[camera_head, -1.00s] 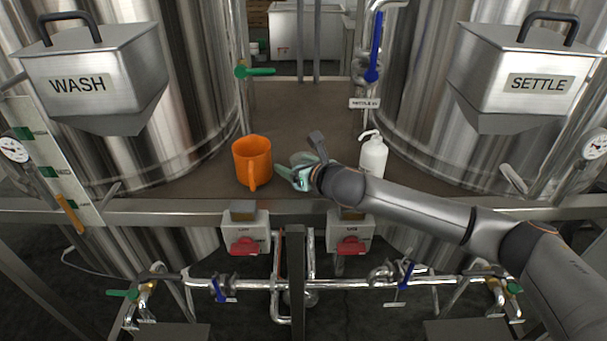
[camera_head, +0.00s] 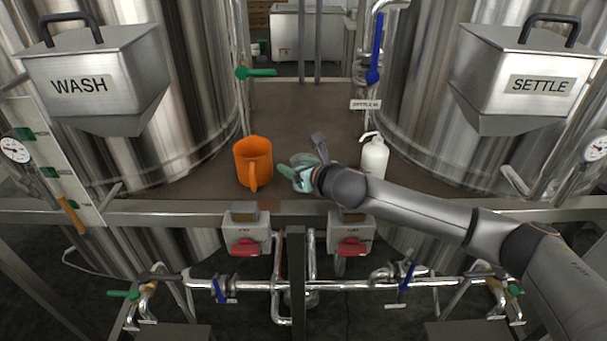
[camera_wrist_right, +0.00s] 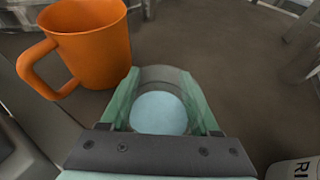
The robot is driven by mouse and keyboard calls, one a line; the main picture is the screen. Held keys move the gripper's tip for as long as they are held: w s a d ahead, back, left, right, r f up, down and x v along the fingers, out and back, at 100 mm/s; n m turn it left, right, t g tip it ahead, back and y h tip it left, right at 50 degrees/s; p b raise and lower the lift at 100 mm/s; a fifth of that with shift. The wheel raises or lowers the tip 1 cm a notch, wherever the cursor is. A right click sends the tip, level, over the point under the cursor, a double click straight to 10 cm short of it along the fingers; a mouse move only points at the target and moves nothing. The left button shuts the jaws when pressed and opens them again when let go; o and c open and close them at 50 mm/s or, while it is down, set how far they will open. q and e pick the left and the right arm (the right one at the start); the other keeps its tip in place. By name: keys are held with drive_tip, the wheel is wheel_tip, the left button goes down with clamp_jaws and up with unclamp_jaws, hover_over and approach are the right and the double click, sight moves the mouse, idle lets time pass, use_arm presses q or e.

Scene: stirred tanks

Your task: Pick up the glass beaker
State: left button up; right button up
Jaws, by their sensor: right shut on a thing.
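The glass beaker (camera_wrist_right: 165,82) is clear, with a pale blue disc showing inside it in the right wrist view. My right gripper (camera_wrist_right: 163,105) has its green fingers on both sides of the beaker and is shut on it. In the head view my right gripper (camera_head: 291,172) is low at the shelf between the orange jug and the white bottle. The beaker is mostly hidden there by the gripper. I cannot tell whether the beaker touches the shelf. My left gripper is not in view.
An orange jug (camera_head: 252,162) stands close left of my right gripper; it also shows in the right wrist view (camera_wrist_right: 95,45). A white pump bottle (camera_head: 374,158) stands to the right. Large steel tanks flank the brown shelf (camera_head: 300,115), which is clear farther back.

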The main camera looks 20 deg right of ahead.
drive_tip(key=shift+r, duration=0.15)
clamp_jaws()
drive_tip(key=shift+r, duration=0.2)
drive_tip(key=r, duration=0.3)
drive_tip(key=shift+s+d+r, duration=0.1)
drive_tip(key=shift+s+r, duration=0.15)
drive_tip(key=w+r+v, duration=0.1)
drive_tip(key=r+v, duration=0.1)
drive_tip(key=v, duration=1.4)
drive_tip(key=shift+a+r, duration=0.2)
drive_tip(key=shift+r, duration=0.15)
drive_tip(key=shift+w, duration=0.1)
